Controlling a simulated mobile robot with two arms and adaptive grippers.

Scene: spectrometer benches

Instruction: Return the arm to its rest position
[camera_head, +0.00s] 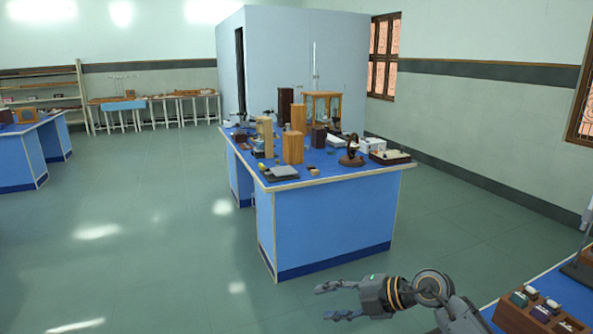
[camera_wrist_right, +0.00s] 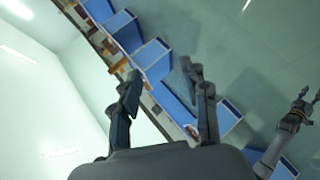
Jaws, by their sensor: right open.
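My right gripper (camera_head: 323,303) is low in the head view, right of centre, with its two fingers apart and nothing between them. Its arm comes in from the lower right, and it hangs over the floor in front of the blue bench, apart from it. In the right wrist view its fingers (camera_wrist_right: 160,70) stand wide apart and empty. Another gripper, which looks like my left one (camera_wrist_right: 306,96), shows small at the right edge of the right wrist view. Its fingers are too small to judge. It is not in the head view.
A blue bench (camera_head: 335,222) crowded with wooden blocks and instruments stands ahead. A nearer blue bench (camera_head: 562,288) at lower right carries a wooden rack (camera_head: 513,318) with small bottles, close to my right arm. Open green floor (camera_head: 130,260) lies to the left.

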